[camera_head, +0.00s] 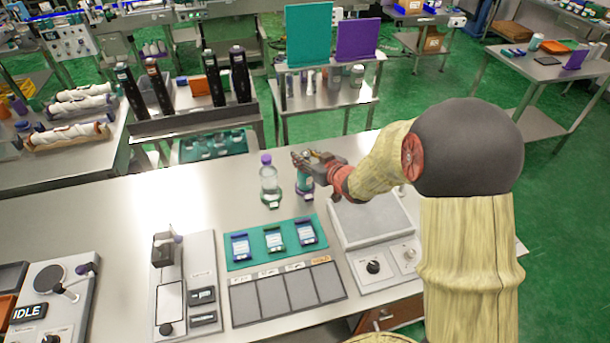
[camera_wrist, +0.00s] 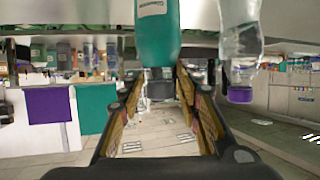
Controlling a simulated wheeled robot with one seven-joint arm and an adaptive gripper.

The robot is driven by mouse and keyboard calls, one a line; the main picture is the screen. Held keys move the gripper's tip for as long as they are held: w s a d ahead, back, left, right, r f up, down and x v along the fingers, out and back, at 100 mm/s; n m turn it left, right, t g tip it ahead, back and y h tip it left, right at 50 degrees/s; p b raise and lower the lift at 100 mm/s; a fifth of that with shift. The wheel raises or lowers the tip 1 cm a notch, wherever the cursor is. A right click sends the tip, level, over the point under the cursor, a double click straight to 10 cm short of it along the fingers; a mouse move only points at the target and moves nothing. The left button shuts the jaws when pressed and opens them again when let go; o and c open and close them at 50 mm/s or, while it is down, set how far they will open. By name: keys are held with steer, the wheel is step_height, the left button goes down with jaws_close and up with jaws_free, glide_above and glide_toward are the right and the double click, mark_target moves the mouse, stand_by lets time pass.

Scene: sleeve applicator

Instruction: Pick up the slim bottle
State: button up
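A teal bottle (camera_head: 303,183) stands on the bench, its upper part hidden by my gripper (camera_head: 310,163). In the wrist view, which shows things upside down, the teal bottle (camera_wrist: 158,38) has a white label and a dark cap. A clear bottle with a purple cap (camera_head: 269,182) stands just left of it; it also shows at the right of the wrist view (camera_wrist: 240,40). I cannot tell for certain which one is the slim bottle. My gripper (camera_wrist: 157,75) is open, with its fingers on either side of the teal bottle's cap and gaps visible.
A teal mat with several labelled packs (camera_head: 232,263) lies in front of the bottles. A grey flat-topped device (camera_head: 372,222) stands to the right, a lever fixture (camera_head: 168,290) to the left. A rack of dark cylinders (camera_head: 160,124) stands behind. Bare bench lies left of the clear bottle.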

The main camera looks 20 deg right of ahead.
jaws_close()
stand_by(0.7)
